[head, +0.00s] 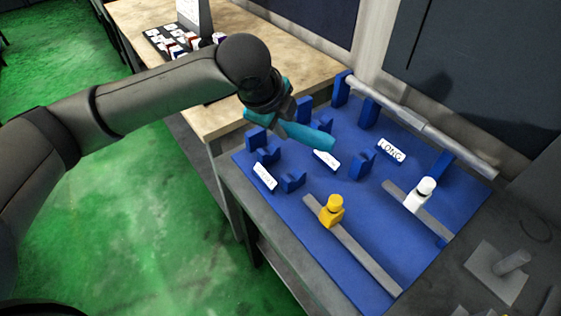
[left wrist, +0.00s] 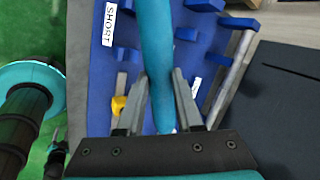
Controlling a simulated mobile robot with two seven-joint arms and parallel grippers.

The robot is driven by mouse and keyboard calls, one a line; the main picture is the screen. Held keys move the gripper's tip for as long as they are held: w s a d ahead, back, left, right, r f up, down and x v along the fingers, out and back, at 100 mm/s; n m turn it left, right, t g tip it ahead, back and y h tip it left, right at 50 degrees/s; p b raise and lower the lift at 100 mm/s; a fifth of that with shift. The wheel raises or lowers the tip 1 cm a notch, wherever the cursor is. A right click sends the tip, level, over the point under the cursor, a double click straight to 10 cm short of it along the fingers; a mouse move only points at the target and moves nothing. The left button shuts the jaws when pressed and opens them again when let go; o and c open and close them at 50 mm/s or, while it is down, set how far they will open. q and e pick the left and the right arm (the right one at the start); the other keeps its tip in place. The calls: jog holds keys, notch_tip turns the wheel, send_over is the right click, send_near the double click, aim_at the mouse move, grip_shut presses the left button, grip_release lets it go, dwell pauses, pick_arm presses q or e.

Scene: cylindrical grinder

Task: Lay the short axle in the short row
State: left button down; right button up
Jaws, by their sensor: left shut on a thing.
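My left gripper (head: 283,113) is above the far left part of the blue rack (head: 365,210). It is shut on a teal rod, the short axle (head: 308,134). In the left wrist view the axle (left wrist: 156,50) stands lengthwise between the two grey fingers (left wrist: 162,100). The row labelled SHORT (left wrist: 108,24) lies left of the axle in that view. In the head view blue notched supports (head: 292,182) stand by a white label (head: 264,177), too small to read there. The axle appears above the rack, apart from the supports.
A grey stepped shaft (head: 420,120) lies along the back row near the LONG label (head: 391,150). A yellow block (head: 331,210) and a white block (head: 424,189) sit on grey rails. A wooden table (head: 222,119) with small items adjoins at the back left.

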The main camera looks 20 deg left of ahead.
pick_arm(q)
jog(key=w+a+r+m+g+h, duration=0.1)
jog(key=w+a+r+m+h, duration=0.15)
jog(key=w+r+m, duration=0.2)
jog(key=shift+y, duration=0.25)
notch_tip(320, 180, down, 20)
jog(key=b, duration=0.2)
jog(key=shift+s+a+r+b, duration=0.15)
jog(key=shift+r+b, duration=0.1)
jog(key=shift+b, duration=0.15)
jog(key=shift+f, duration=0.15)
jog(key=c, duration=0.6)
grip_release()
jog(key=shift+s+f, duration=0.1)
jog(key=shift+f, duration=0.05)
jog(key=shift+o, duration=0.2)
jog(key=shift+r, duration=0.35)
jog(key=p+v, duration=0.2)
jog(key=v, duration=0.9)
jog(key=shift+s+a+r, duration=0.15)
jog(key=shift+a+r, duration=0.05)
jog(key=shift+r, duration=0.15)
